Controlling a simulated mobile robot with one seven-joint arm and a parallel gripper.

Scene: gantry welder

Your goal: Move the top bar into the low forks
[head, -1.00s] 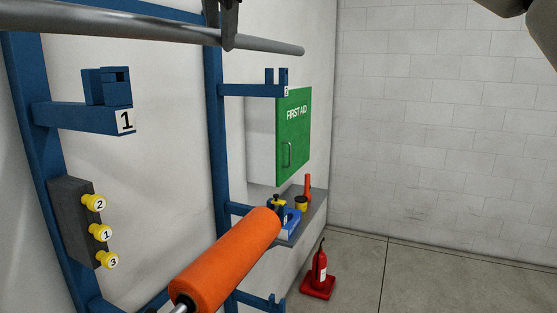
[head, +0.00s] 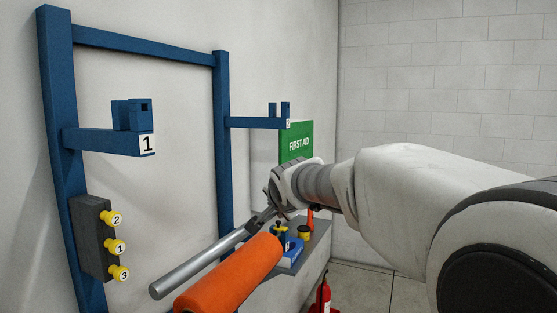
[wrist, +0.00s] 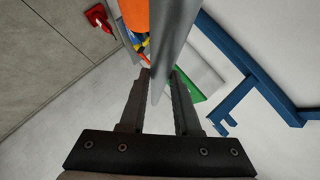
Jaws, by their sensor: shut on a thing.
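The grey metal bar (head: 205,262) hangs in my gripper (head: 264,217), which is shut on it. In the head view it slants from lower left to upper right, below the upper fork arms and just above and beside the orange roller (head: 232,277). The bar (wrist: 168,45) also runs between the two fingers (wrist: 158,77) in the wrist view. The upper near fork (head: 132,115), on an arm labelled 1, and the upper far fork (head: 279,112) are empty. The low forks cannot be made out in the head view; the bar's far end is hidden by my gripper.
The blue rack (head: 222,160) stands against the white wall. A grey box (head: 97,240) with yellow numbered knobs is on its near post.

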